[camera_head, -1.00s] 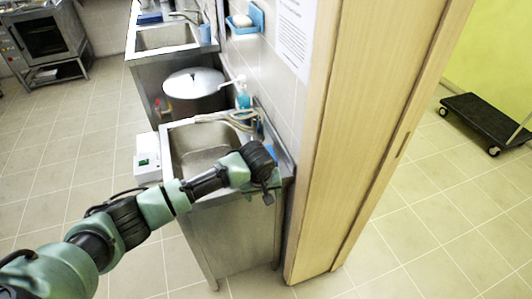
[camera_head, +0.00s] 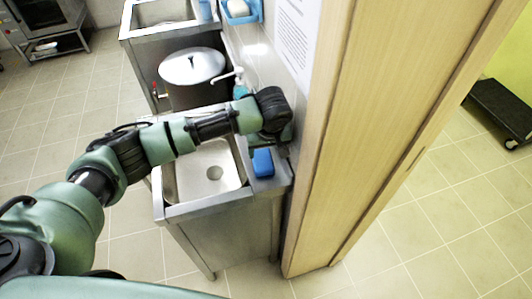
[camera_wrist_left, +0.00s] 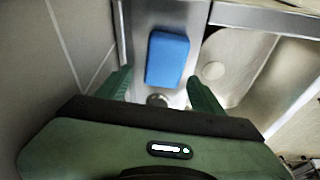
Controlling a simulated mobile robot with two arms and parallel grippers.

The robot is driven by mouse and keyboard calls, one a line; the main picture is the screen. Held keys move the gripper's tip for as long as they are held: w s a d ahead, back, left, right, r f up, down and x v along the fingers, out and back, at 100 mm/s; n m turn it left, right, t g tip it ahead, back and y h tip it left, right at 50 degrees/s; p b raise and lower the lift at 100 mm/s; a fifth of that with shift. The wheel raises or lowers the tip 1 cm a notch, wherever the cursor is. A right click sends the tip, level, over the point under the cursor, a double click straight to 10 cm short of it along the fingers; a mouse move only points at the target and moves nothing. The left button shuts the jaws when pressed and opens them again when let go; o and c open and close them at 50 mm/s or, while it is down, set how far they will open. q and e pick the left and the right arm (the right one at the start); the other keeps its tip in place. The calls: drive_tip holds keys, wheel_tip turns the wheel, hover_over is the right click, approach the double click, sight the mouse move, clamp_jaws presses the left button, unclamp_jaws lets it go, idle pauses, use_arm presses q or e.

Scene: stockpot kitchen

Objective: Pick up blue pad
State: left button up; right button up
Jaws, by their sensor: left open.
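The blue pad (camera_head: 262,162) lies on the metal rim to the right of the near sink's basin, close to the wall. In the left wrist view the blue pad (camera_wrist_left: 167,60) is a rounded rectangle lying ahead of my left gripper (camera_wrist_left: 160,88). The gripper's two green fingers are apart, one to each side of the pad's line, with nothing between them that they grip. In the head view my left gripper (camera_head: 272,138) is just behind the pad, mostly hidden by my wrist. My right gripper is not in view.
The near sink (camera_head: 212,172) has an empty basin left of the pad. A lidded stockpot (camera_head: 192,68) stands behind it. A wooden door frame (camera_head: 350,140) rises close on the right. A black trolley (camera_head: 503,110) is beyond it.

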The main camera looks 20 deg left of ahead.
sight(263, 160)
use_arm(q)
drive_tip(key=shift+a+f, duration=0.1)
drive_tip(key=shift+f, duration=0.35)
drive_tip(key=f+p, duration=0.2)
drive_tip(key=shift+s+a+f, duration=0.15)
drive_tip(key=shift+a+f, duration=0.15)
drive_tip(key=shift+a, duration=0.1)
drive_tip(key=shift+x, duration=1.2)
drive_tip(key=shift+w+f, duration=0.2)
drive_tip(key=shift+w, duration=0.05)
drive_tip(key=shift+s, duration=0.1)
drive_tip(key=c, duration=0.9)
drive_tip(key=shift+c, duration=1.1)
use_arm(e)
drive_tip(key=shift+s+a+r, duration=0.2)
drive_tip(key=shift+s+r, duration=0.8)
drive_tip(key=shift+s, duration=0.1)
